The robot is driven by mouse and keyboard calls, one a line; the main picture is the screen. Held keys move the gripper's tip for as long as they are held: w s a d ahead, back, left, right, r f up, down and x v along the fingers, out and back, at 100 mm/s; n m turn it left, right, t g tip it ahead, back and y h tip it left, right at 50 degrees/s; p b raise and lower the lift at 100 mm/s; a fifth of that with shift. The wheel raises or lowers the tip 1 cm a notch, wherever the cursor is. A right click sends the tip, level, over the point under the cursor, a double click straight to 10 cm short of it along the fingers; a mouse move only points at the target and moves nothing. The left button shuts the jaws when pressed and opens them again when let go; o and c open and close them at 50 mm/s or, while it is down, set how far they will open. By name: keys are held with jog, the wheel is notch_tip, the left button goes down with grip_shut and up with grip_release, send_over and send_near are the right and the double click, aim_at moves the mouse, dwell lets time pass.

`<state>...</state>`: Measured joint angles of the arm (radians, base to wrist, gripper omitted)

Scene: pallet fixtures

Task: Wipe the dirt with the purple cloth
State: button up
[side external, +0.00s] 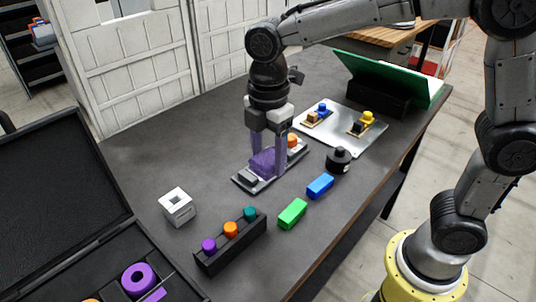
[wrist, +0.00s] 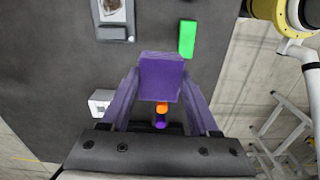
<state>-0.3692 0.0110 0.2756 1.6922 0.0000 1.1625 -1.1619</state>
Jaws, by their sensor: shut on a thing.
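My gripper (side external: 267,160) is shut on the purple cloth (side external: 262,162), a folded, block-like bundle between its purple fingers. The cloth also shows in the wrist view (wrist: 160,77), pinched between both fingers. In the side view the gripper points down and the cloth overlaps a grey pallet fixture (side external: 247,179); I cannot tell whether they touch. In the wrist view part of a fixture (wrist: 115,33) shows at the top left, apart from the cloth in the picture. It bears a pale plate with a brownish mottled patch (wrist: 112,10), which may be the dirt.
A green block (side external: 292,213), a blue block (side external: 320,186) and a black round piece (side external: 339,160) lie at the front right. A dark rack (side external: 232,246) holds coloured knobs. A white cube (side external: 177,206) stands left. A pale plate (side external: 345,136) with small parts lies behind.

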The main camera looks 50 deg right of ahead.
jog(key=shift+w, duration=0.1)
jog(key=w+d+f, duration=0.4)
jog(key=w+d, duration=0.2)
jog(key=d, duration=0.2)
jog(key=shift+d+f, duration=0.1)
jog(key=shift+f, duration=4.05)
jog(key=shift+w, duration=0.95)
jog(key=shift+c, duration=0.7)
jog(key=shift+w, duration=2.3)
jog(key=shift+s+r, duration=0.1)
jog(key=shift+s, duration=3)
jog(key=shift+s+r, duration=0.15)
notch_tip(320, 180, up, 8)
